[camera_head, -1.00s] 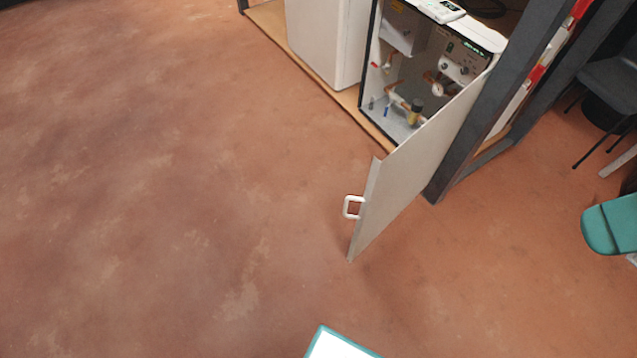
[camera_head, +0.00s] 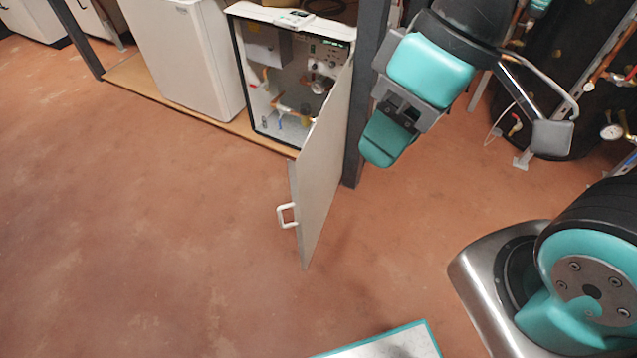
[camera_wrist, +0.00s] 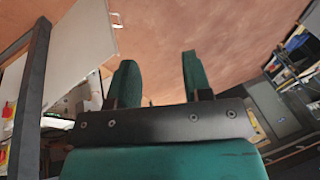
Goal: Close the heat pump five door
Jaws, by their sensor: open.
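The heat pump door (camera_head: 322,165) is a light panel standing wide open, swung out from the right side of its cabinet. Its white handle (camera_head: 286,215) is near the free edge, facing left. The open cabinet (camera_head: 290,80) shows pipes, valves and a gauge. My gripper (camera_head: 380,138) is to the right of the door and the dark post, raised above the floor and apart from the door. In the wrist view my gripper (camera_wrist: 156,80) has its two green fingers spread with nothing between them. The door (camera_wrist: 82,40) and its handle (camera_wrist: 114,20) also show there at upper left.
A dark upright post (camera_head: 362,95) stands right beside the door's hinge side. A closed white unit (camera_head: 188,60) stands left of the open cabinet on a wooden base (camera_head: 150,95). A black tank with pipes and gauges (camera_head: 570,90) is at upper right. The floor (camera_head: 130,240) left of the door is clear.

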